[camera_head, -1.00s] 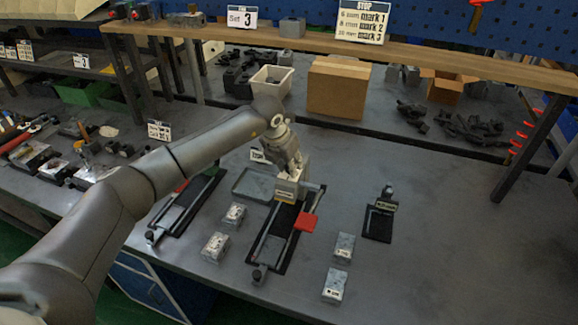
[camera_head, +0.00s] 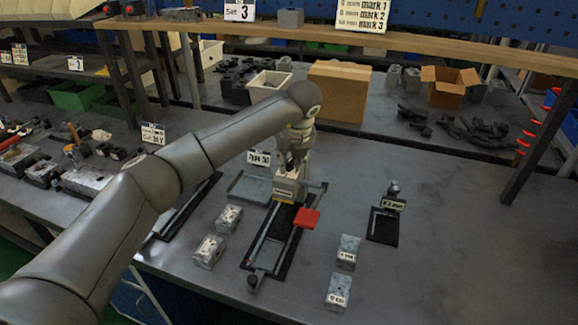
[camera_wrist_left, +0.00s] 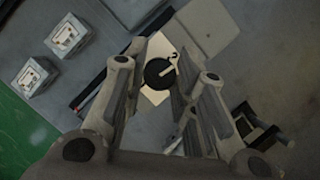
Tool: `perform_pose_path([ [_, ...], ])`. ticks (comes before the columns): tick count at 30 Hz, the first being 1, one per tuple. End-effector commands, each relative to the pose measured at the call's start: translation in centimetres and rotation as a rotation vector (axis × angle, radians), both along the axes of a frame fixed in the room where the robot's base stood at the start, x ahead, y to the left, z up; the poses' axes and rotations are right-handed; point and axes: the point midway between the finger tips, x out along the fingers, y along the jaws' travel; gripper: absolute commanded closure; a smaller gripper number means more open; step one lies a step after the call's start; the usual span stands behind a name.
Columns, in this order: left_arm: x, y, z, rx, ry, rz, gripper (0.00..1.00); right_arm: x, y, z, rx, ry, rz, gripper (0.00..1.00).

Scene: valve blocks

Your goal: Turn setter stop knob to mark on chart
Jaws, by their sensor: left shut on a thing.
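The chart (camera_head: 362,15) on the upper shelf is headed STOP in the earlier picture and pairs mm sizes with mark 1, mark 2 and mark 3. The setter (camera_head: 258,255) is a dark rail frame with a red plate (camera_head: 306,218) and a grey block (camera_head: 285,190) at its far end. My left gripper (camera_head: 290,168) points down onto that block. In the left wrist view, the black round knob (camera_wrist_left: 158,74), with a pale mark on it, lies between the fingers of the left gripper (camera_wrist_left: 158,85), over a pale plate. The knob is hidden in the head view. My right gripper is not in view.
Small labelled metal blocks stand left (camera_head: 208,250) and right (camera_head: 338,290) of the setter. A smaller dark fixture (camera_head: 383,226) is at right. A shallow grey tray (camera_head: 250,187) lies beside the gripper.

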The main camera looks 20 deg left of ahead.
Motion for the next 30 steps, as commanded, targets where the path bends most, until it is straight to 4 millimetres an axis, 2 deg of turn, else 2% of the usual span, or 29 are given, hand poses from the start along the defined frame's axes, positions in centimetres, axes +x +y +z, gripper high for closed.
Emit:
perform_pose_path([
  [3, 0.1, -0.1, -0.06, -0.001, -0.003, 0.062, 0.98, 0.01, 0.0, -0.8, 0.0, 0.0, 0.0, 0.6],
  [10, 0.1, -0.08, 0.02, -0.001, -0.002, 0.136, 0.98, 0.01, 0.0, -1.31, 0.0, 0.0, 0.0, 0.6],
  [26, 0.09, -0.07, 0.1, -0.001, -0.001, 0.158, 0.98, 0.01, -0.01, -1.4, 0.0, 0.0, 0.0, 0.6],
  [27, 0.09, -0.07, 0.1, -0.001, -0.001, 0.158, 0.71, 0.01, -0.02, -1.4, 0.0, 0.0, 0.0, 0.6],
  [30, 0.09, -0.07, 0.09, -0.001, -0.001, 0.158, 0.59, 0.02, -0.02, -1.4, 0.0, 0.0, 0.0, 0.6],
])
